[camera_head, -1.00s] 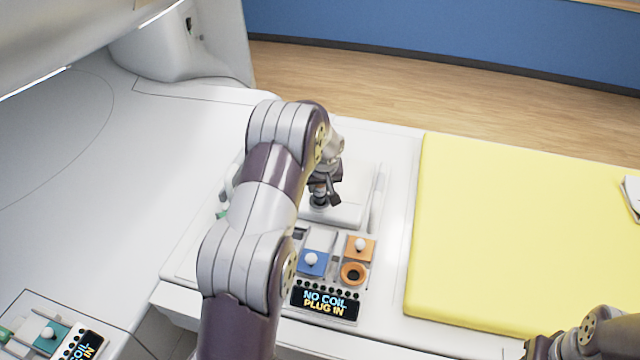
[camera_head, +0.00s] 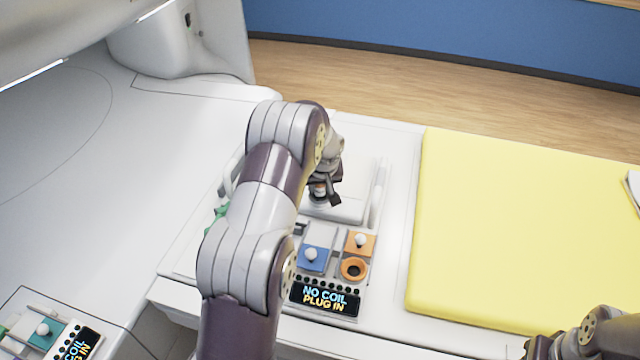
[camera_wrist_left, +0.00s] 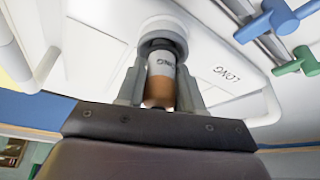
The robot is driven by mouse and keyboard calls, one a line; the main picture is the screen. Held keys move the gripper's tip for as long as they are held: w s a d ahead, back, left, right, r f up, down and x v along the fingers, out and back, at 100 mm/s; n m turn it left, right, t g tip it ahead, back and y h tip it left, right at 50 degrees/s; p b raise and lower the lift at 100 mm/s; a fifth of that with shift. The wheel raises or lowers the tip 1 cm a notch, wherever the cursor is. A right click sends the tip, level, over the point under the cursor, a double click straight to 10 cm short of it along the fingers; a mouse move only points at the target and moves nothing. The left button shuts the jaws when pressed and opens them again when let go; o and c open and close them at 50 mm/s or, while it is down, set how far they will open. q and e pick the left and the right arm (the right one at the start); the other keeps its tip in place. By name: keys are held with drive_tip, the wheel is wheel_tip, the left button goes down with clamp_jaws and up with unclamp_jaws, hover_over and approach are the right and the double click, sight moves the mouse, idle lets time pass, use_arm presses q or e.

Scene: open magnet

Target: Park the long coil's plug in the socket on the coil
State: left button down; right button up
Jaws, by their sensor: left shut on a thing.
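The long coil (camera_head: 345,209) is a white slab with "LONG" on it, lying on the white table end; it fills much of the left wrist view (camera_wrist_left: 215,65). Its plug (camera_wrist_left: 160,88), white and orange with a label, is between the fingers of my left gripper (camera_wrist_left: 160,95). My left gripper (camera_head: 322,190) is shut on the plug, over the coil. The plug's far end meets the round grey socket (camera_wrist_left: 163,38) on the coil; how deep it sits I cannot tell. A dark part of my right arm shows at the lower right; its fingertips are out of frame.
A panel beside the coil has blue (camera_head: 313,260) and orange (camera_head: 359,244) parts, an orange ring (camera_head: 354,269) and a display (camera_head: 324,299) reading "NO COIL PLUG IN". A yellow mat (camera_head: 520,235) lies right. Blue (camera_wrist_left: 268,20) and green (camera_wrist_left: 297,62) pieces are near the coil.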

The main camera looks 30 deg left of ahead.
use_arm(q)
drive_tip(key=shift+f, duration=0.1)
drive_tip(key=c, duration=0.6)
unclamp_jaws()
drive_tip(key=shift+c, duration=0.2)
drive_tip(key=b+v, duration=0.2)
drive_tip(key=v, duration=1)
drive_tip(key=shift+r, duration=0.35)
drive_tip(key=s+d+f+m+h, duration=0.1)
drive_tip(key=s+d, duration=0.3)
drive_tip(key=s, duration=0.4)
drive_tip(key=s+d+f+m+g+h, duration=0.1)
drive_tip(key=s+d+f+m, duration=0.2)
drive_tip(key=s, duration=0.5)
drive_tip(key=s+d+f+m+g, duration=0.1)
drive_tip(key=s+d+f+m, duration=0.2)
drive_tip(key=s+d, duration=0.4)
drive_tip(key=shift+s+h, duration=0.4)
drive_tip(key=shift+s, duration=0.05)
